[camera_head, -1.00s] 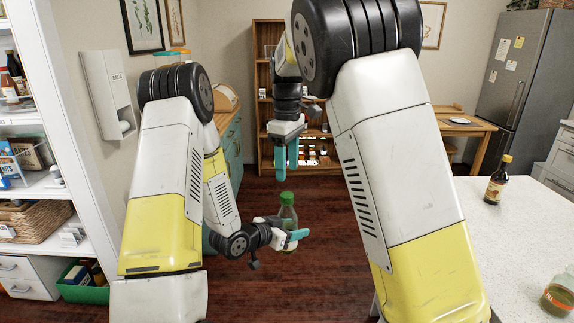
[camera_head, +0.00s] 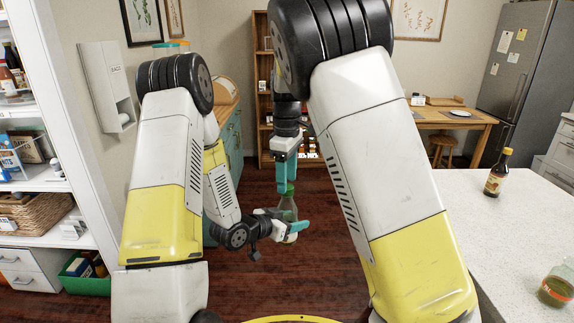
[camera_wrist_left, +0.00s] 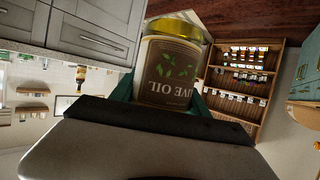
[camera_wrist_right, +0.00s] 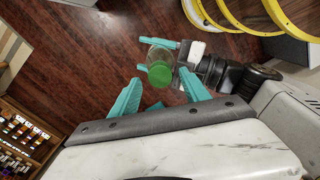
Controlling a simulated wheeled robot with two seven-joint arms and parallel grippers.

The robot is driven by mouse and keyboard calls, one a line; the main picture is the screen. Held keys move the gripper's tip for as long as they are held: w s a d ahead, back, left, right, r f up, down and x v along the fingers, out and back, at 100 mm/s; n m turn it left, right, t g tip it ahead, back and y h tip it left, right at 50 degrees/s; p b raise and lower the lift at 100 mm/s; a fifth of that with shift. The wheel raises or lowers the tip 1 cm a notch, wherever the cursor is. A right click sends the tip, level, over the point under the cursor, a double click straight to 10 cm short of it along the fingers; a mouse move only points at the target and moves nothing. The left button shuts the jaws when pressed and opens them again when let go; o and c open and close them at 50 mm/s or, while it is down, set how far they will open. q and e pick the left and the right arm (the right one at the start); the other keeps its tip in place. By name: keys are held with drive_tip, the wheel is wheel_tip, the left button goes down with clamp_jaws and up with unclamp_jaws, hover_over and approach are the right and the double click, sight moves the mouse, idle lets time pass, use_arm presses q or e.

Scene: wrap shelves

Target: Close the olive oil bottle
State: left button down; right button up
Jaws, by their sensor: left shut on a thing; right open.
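The olive oil bottle (camera_head: 287,213) is clear with greenish oil and stands upright in my left gripper (camera_head: 291,229), which is shut on its body. In the left wrist view its label (camera_wrist_left: 165,75) is upside down between the teal fingers. A green cap (camera_head: 288,188) sits at the bottle's top; how tight it is cannot be told. My right gripper (camera_head: 287,178) points down at the cap, with its fingers apart. In the right wrist view the green cap (camera_wrist_right: 159,73) shows between and just past the open fingertips (camera_wrist_right: 163,84). No contact is clear.
A white counter (camera_head: 475,220) on the right holds a dark bottle (camera_head: 496,177) and a glass container of green liquid (camera_head: 556,288). A stocked white shelf (camera_head: 45,180) stands left, with a green bin (camera_head: 84,277) below. Open wooden floor lies around the held bottle.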

drive_tip(key=shift+f, duration=0.9)
drive_tip(key=shift+c, duration=0.2)
clamp_jaws()
drive_tip(key=m, duration=1.7)
drive_tip(key=shift+m, duration=0.4)
drive_tip(key=shift+o, duration=0.7)
unclamp_jaws()
